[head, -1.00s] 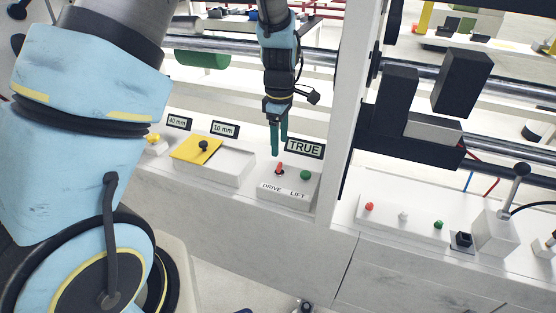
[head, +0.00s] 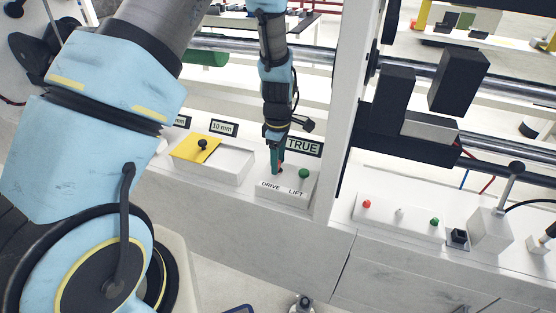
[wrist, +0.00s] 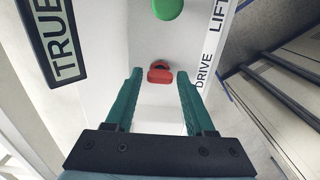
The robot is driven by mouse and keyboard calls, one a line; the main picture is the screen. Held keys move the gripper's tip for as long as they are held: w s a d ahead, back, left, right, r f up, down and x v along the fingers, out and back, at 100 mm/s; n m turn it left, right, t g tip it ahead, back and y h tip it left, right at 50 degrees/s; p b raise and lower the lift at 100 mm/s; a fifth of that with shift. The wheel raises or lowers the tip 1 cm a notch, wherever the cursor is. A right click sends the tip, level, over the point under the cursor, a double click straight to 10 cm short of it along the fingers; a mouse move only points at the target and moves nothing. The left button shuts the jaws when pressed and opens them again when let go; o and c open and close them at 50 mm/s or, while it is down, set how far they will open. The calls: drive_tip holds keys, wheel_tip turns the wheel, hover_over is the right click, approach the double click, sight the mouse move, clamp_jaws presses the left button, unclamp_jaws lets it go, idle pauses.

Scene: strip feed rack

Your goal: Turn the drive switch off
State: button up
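The red drive switch (wrist: 160,76) stands on a white box (head: 265,189) above the label DRIVE. In the wrist view it lies between and slightly beyond my fingertips, with a small gap on each side. My gripper (head: 278,172) points down at the switch with its two green fingers apart and empty. In the head view the fingers hide most of the switch. The green knob (head: 303,173) by the label LIFT is to the right, and it also shows in the wrist view (wrist: 167,8). A black display (head: 304,147) behind the box reads TRUE.
A white tray with a yellow plate and black knob (head: 202,145) is left of the switch box. A white post (head: 339,110) rises close on the right. Beyond it are a button panel (head: 395,223) and a lever box (head: 490,230).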

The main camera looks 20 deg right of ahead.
clamp_jaws()
idle(0.5)
drive_tip(key=m+b, duration=0.1)
drive_tip(key=m, duration=0.3)
drive_tip(key=shift+m, duration=0.4)
drive_tip(key=m, duration=0.4)
drive_tip(key=shift+m+b, duration=0.3)
drive_tip(key=shift+b, duration=0.1)
drive_tip(key=m, duration=0.4)
drive_tip(key=shift+w+m, duration=0.1)
drive_tip(key=shift+m, duration=0.2)
drive_tip(key=shift+m+b, duration=0.4)
drive_tip(key=shift+m, duration=1.5)
drive_tip(key=shift+o, duration=1.5)
unclamp_jaws()
